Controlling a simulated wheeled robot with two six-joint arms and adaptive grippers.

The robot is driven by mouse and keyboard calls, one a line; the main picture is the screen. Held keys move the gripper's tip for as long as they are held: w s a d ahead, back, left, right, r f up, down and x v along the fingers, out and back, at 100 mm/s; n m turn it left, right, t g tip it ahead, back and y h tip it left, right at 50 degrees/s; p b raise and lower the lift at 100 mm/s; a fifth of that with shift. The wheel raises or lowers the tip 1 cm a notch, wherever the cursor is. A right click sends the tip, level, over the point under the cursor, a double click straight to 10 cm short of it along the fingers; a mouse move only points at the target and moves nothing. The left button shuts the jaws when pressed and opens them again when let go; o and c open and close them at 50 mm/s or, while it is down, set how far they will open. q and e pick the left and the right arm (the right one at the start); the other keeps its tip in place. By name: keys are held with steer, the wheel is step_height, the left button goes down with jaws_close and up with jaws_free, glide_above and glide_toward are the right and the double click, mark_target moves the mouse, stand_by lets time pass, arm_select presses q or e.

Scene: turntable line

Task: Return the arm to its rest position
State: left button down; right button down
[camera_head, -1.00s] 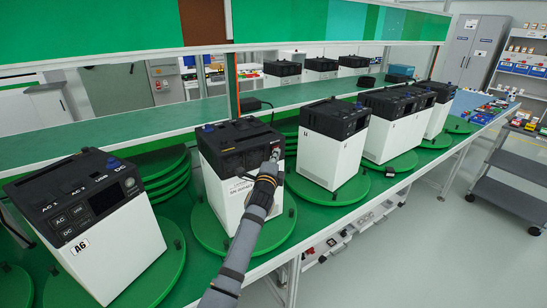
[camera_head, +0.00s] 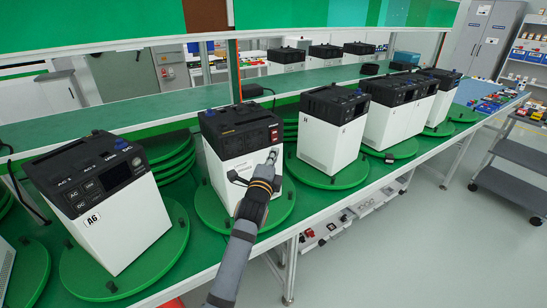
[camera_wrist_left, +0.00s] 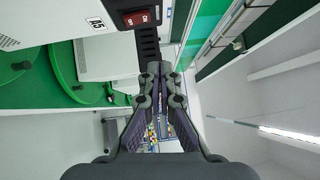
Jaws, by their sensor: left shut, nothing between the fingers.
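My left gripper (camera_head: 272,155) is at the front right of a white power unit with a black top (camera_head: 232,158), which stands on a green turntable (camera_head: 210,215). The gripper is shut and empty. A red switch (camera_head: 275,133) shows on the unit's dark panel just above the fingertips. In the left wrist view the closed fingers (camera_wrist_left: 161,70) point toward the red switch (camera_wrist_left: 138,17), marked ON, and the A5 label (camera_wrist_left: 97,22) shows at the top. I cannot tell whether the fingertips touch the unit. My right gripper is not in view.
A unit marked A6 (camera_head: 118,225) stands on its turntable at the left. Another white unit (camera_head: 328,142) stands to the right, with more beyond it. A grey cart (camera_head: 515,165) is at the far right. The floor in front of the bench (camera_head: 400,250) is clear.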

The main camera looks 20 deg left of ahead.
arm_select(q)
steer(key=shift+a+f, duration=0.1)
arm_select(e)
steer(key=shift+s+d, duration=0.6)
